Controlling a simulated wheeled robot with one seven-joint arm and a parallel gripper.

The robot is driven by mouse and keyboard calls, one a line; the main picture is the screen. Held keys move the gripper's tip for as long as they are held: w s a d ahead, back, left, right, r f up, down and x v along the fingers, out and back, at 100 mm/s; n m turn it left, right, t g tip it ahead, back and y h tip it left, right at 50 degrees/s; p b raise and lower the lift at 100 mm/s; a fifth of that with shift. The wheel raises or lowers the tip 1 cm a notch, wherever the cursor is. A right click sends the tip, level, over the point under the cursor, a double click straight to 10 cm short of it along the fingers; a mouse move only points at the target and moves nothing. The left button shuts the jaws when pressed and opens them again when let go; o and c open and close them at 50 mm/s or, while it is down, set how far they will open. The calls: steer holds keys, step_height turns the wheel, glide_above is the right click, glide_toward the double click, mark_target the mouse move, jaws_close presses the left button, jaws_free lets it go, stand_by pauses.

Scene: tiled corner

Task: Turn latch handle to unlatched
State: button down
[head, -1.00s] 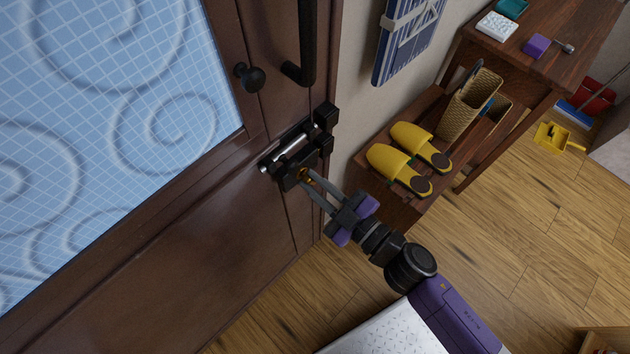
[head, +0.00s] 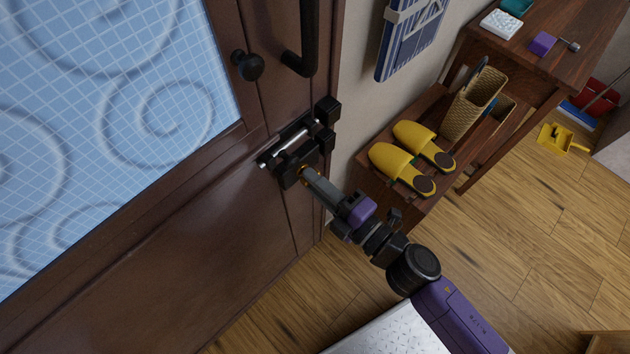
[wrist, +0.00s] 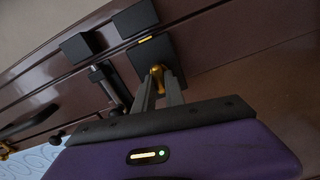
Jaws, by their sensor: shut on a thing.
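The latch (head: 297,147) is a black housing with a silver bolt, mounted on the brown door near its right edge. A small brass-coloured handle (wrist: 158,78) sticks out of the black block in the wrist view. My gripper (head: 305,174) is at the latch's lower block, with its fingers shut on the handle. It also shows in the wrist view (wrist: 160,88), with the fingertips on both sides of the brass piece. In the head view the fingers hide most of the handle.
A black knob (head: 247,66) and a black pull handle (head: 308,40) are on the door above the latch. A wooden shelf unit (head: 440,200) with yellow slippers (head: 396,165) stands close to the right. Wooden floor (head: 530,210) is open at the lower right.

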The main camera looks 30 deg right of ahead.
steer(key=shift+f+n, duration=0.1)
steer(key=shift+n, duration=0.7)
steer(key=c, duration=1.4)
jaws_free()
steer(key=b+v, duration=0.2)
steer(key=v, duration=0.6)
steer(key=shift+b, duration=0.4)
